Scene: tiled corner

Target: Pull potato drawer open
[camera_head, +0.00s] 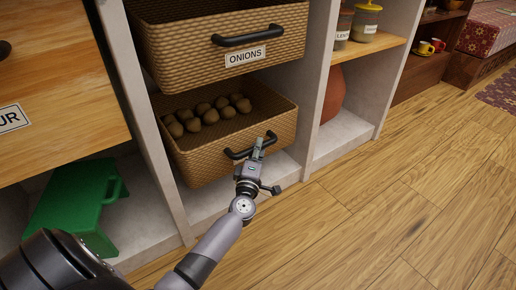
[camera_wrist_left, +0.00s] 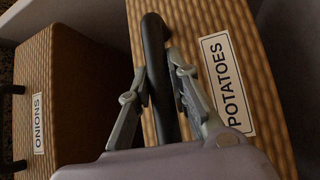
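The potato drawer (camera_head: 205,162) is a woven basket, pulled part way out of the lower shelf bay, with several potatoes (camera_head: 207,112) inside. Its front with the POTATOES label (camera_wrist_left: 227,82) fills the right of the left wrist view. My left gripper (camera_head: 259,150) is at the right part of the drawer's black handle (camera_head: 238,154). In the left wrist view its fingers (camera_wrist_left: 158,85) lie on both sides of the black handle (camera_wrist_left: 154,55) and appear closed on it. The gripper covers the label in the head view. My right gripper is not in view.
The onion drawer (camera_head: 185,50) hangs right above and also shows in the left wrist view (camera_wrist_left: 70,100). A green stool (camera_head: 80,200) stands in the left bay. An orange vase (camera_head: 334,92) stands in the right bay. The wooden floor (camera_head: 400,200) in front is clear.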

